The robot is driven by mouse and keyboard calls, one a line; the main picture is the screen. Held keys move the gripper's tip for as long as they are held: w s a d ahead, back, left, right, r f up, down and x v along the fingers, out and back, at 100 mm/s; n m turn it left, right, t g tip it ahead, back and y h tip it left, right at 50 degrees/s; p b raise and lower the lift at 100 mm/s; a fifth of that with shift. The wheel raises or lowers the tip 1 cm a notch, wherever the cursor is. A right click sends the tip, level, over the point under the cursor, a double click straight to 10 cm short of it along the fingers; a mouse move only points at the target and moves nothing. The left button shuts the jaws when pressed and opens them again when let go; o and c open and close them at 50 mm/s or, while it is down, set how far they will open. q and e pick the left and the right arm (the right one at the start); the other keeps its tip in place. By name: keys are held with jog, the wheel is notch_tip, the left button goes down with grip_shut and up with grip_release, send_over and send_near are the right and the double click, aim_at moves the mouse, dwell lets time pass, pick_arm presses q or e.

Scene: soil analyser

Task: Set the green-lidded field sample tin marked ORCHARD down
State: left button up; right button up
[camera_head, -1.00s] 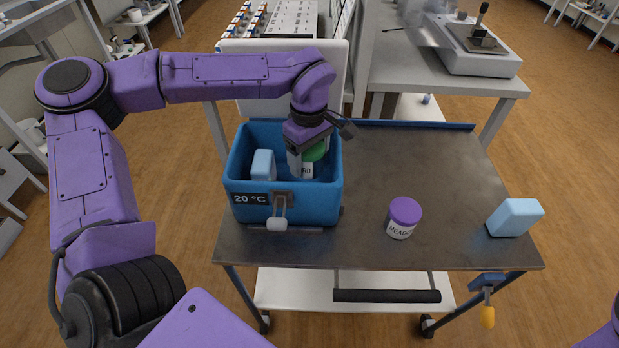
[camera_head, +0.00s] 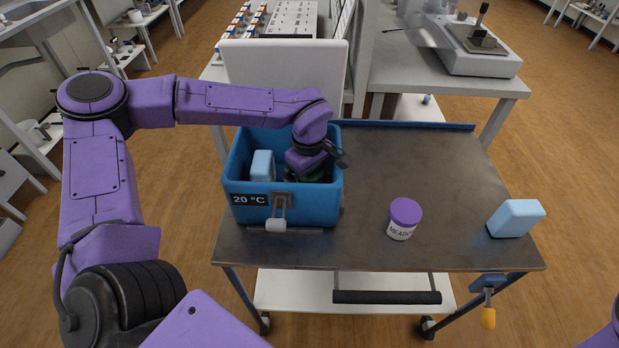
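The green-lidded tin (camera_head: 316,176) is down inside the blue cool box marked 20 °C (camera_head: 312,210), at its right side. Only a sliver of its green lid shows beneath my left gripper (camera_head: 312,172). My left gripper reaches down into the box over the tin. Its fingers are hidden by the wrist and the box wall, so I cannot tell whether they are shut on the tin or whether the tin touches the box floor. My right gripper is not in view.
A light-blue block (camera_head: 262,166) stands in the box's left part. A purple-lidded tin marked MEADOW (camera_head: 403,218) and another light-blue block (camera_head: 515,218) stand on the dark cart top (camera_head: 440,170). The box's white lid (camera_head: 285,82) stands open behind. The cart's middle is clear.

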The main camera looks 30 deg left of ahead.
pick_arm(q)
notch_tip(320, 180, up, 12)
jog(key=shift+r+p, duration=0.15)
jog(key=shift+p, duration=0.15)
dwell(0.4)
